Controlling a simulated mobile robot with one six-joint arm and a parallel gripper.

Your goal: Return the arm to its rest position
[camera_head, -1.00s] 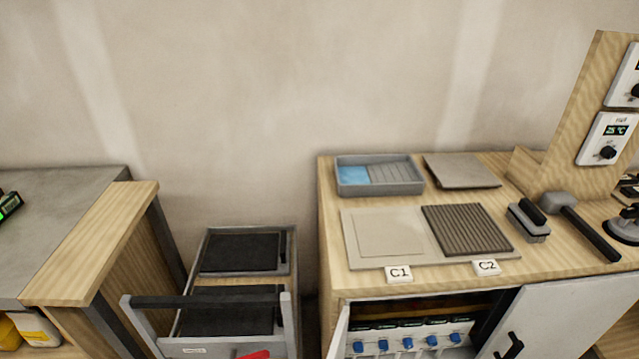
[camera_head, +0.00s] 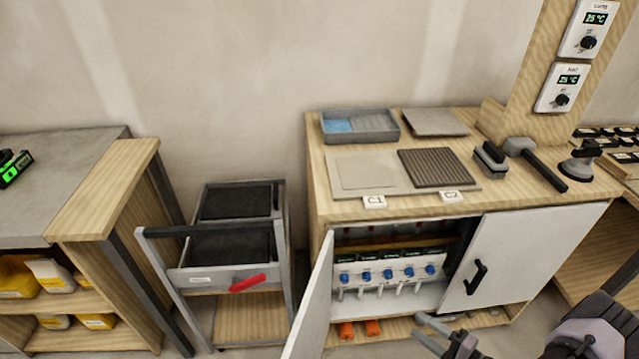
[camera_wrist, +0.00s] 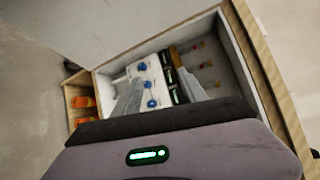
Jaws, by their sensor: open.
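My gripper (camera_head: 440,335) is at the lower right of the head view, low in front of the open cabinet (camera_head: 340,212). It is open, and I see nothing between its fingers. In the wrist view the two grey fingers (camera_wrist: 160,98) point towards the cabinet's inside, with the purple-grey wrist housing below them. Part of my arm shows at the bottom right of the head view.
The cabinet's left door (camera_head: 312,300) stands open; the right door (camera_head: 510,260) is beside my gripper. Inside are several blue-knobbed valves (camera_head: 388,274). Tiles, a tray (camera_head: 392,136) and a mallet (camera_head: 540,165) lie on top. A trolley (camera_head: 180,275) stands left.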

